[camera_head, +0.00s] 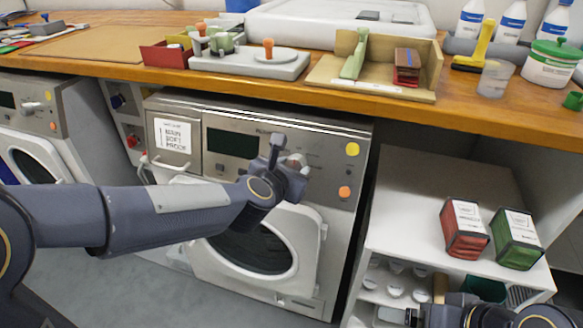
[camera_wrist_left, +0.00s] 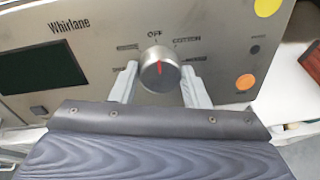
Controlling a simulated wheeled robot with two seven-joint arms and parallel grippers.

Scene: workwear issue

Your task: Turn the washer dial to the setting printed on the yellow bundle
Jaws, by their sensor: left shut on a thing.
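The washer (camera_head: 350,215) stands under the wooden counter. Its round silver dial (camera_wrist_left: 158,66) shows in the left wrist view, with a red pointer aimed up toward the OFF mark. Several other printed settings surround it, too small to read surely. My left gripper (camera_wrist_left: 158,84) is shut on the dial, one pale finger on each side. In the head view my left gripper (camera_head: 286,166) partly hides the dial. A red bundle (camera_head: 465,230) and a green bundle (camera_head: 516,239) with white labels lie on the white shelf. No yellow bundle is seen. My right gripper (camera_head: 420,316) is at the bottom right, its jaws unclear.
A dark display (camera_head: 234,143) and a card reading MAIN SOFT PROOF (camera_head: 173,136) are on the washer panel. The counter (camera_head: 330,83) above holds trays, bottles and a yellow-handled tool (camera_head: 476,50).

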